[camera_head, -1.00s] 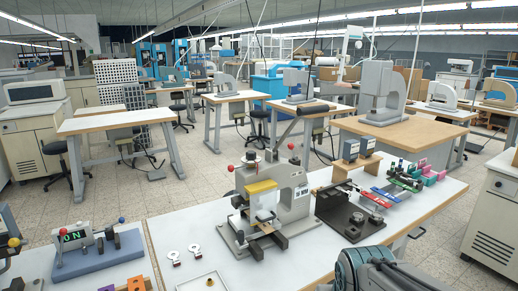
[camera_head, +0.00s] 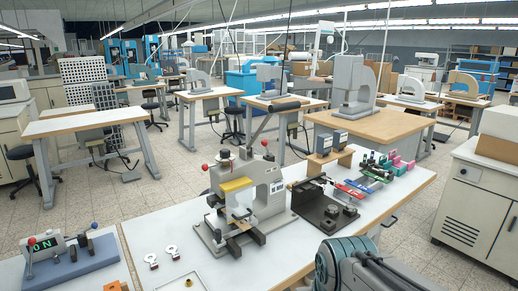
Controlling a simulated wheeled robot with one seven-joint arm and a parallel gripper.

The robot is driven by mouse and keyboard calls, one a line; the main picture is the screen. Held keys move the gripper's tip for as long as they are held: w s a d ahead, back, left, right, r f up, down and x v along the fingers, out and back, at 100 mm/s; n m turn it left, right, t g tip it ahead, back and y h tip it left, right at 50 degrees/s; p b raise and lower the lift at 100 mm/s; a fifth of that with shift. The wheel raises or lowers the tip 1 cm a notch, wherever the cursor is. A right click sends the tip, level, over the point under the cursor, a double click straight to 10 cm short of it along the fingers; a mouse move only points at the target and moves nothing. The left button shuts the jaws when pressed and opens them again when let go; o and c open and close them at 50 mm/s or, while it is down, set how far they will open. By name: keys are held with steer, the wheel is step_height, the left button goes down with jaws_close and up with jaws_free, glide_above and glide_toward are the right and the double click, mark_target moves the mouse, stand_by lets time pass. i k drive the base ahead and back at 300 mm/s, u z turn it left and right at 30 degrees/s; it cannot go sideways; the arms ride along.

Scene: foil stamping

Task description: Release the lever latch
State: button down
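The foil stamping press (camera_head: 268,200) stands on the white table, grey with a yellow bar and red-tipped knobs. A small grey device with a green-lit display (camera_head: 42,244) sits on a blue-grey base at the far left. My arm shows at the bottom right, in front of the table; my gripper's fingertips are not visible.
A black fixture (camera_head: 325,210) stands right of the press. Coloured parts (camera_head: 357,188) lie further right on the table. Two small white tags (camera_head: 172,252) and a white tray (camera_head: 182,285) lie at the front left. A cream cabinet (camera_head: 475,205) stands across an aisle at right.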

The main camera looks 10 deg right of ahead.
mark_target(264, 142)
steer(key=k, duration=0.65)
steer(key=z, duration=0.45)
steer(key=i, duration=1.3)
steer(key=u, duration=0.85)
